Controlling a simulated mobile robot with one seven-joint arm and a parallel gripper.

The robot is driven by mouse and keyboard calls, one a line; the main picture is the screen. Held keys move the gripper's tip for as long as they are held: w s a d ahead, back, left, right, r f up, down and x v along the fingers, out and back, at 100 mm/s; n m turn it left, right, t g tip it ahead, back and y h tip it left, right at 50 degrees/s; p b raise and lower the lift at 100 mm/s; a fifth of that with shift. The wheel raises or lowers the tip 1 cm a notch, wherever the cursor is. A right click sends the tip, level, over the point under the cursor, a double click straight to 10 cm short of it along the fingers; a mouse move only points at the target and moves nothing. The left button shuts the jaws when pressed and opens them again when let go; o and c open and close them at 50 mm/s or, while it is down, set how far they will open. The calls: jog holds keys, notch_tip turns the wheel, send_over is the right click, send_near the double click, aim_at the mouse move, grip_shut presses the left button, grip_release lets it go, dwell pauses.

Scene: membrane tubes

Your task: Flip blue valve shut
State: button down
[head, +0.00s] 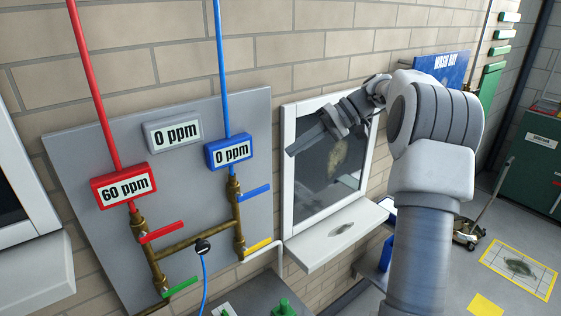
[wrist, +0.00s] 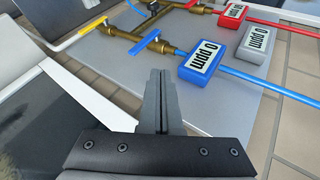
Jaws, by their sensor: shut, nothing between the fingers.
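The blue valve handle (head: 255,192) sticks out to the right from a brass valve, across the vertical pipe, below the blue 0 ppm display (head: 231,151). The handle also shows in the wrist view (wrist: 145,42), beyond my fingertips. My gripper (head: 291,152) is shut and empty, its fingers pointing left toward the panel from in front of the window. In the head view it is up and right of the blue handle, apart from it. In the wrist view my gripper (wrist: 160,73) points toward the handle and the blue display, with a gap between.
The grey panel (head: 90,230) also carries a red handle (head: 163,232), a green handle (head: 180,287), a yellow handle (head: 258,247) and a red 60 ppm display (head: 123,186). The window (head: 285,170) with its sill (head: 330,240) is right of the panel.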

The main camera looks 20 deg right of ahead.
jog(key=shift+v, duration=1)
